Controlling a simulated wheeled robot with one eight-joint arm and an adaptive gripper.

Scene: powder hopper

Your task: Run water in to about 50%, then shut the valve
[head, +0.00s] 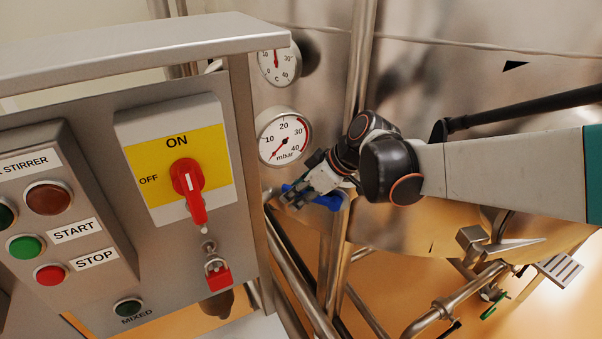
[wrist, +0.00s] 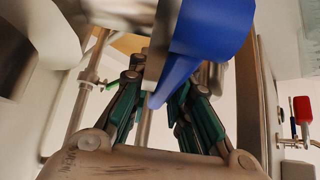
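A blue valve handle (head: 327,199) is low on the front of the steel tank (head: 440,70), beside a vertical pipe. My gripper (head: 308,186) is at the handle and covers part of it. In the wrist view the blue handle (wrist: 207,45) is large, and its narrow end points down between the fingers of my gripper (wrist: 165,85). The fingers are apart, but I cannot tell whether they press on the handle. The pressure gauge (head: 284,137), marked mbar, has its red needle at the lower left, near the zero end. The water itself is not visible.
A control panel (head: 85,285) with a red switch (head: 188,185) turned to ON and START and STOP buttons stands close left of my gripper. A red padlock (head: 217,277) hangs on it. A temperature gauge (head: 279,65) is above the pressure gauge. Steel pipes (head: 300,285) run below.

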